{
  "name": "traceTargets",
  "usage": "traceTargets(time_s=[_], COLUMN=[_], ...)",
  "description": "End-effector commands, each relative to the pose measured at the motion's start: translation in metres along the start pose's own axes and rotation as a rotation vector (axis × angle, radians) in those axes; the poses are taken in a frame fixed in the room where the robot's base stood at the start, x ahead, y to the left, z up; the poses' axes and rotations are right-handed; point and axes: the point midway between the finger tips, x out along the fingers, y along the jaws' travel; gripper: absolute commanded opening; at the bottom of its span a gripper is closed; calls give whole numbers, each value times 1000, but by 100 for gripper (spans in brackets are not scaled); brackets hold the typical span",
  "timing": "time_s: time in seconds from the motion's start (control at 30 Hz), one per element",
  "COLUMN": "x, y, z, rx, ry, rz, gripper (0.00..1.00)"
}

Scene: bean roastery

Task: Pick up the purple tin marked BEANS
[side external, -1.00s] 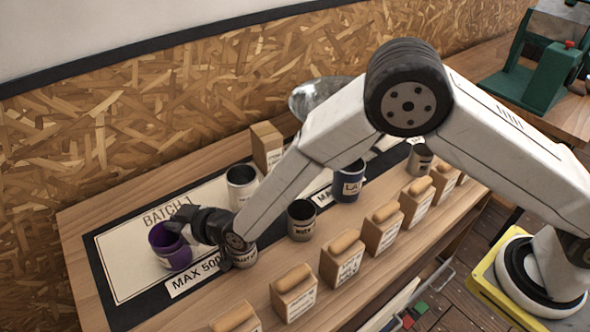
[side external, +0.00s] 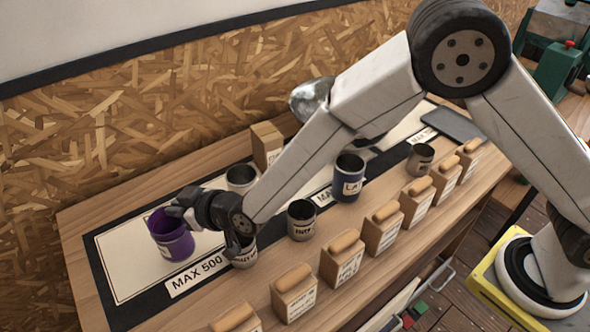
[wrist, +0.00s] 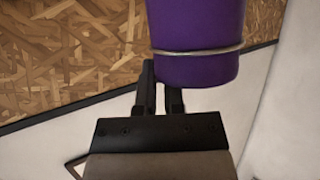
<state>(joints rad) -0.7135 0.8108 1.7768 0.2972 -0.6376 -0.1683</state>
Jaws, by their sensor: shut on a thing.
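A tin (side external: 243,256) stands right below my wrist, partly hidden. Another open tin (side external: 241,178) stands behind my forearm. A dark tin (side external: 301,222) and a blue tin (side external: 348,180) stand further right. Several wooden blocks (side external: 342,265) line the front edge. A chipboard wall (side external: 130,130) runs behind.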

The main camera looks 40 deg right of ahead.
Motion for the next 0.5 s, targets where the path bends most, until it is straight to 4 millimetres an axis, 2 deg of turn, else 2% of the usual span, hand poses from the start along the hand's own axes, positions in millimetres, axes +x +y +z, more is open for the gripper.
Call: traceTargets(time_s=[0.27, 0.5], x=[-41, -84], y=[1, 2], z=[-23, -23], rx=[0, 0], ry=[4, 3], rz=[-1, -1], gripper=[0, 0])
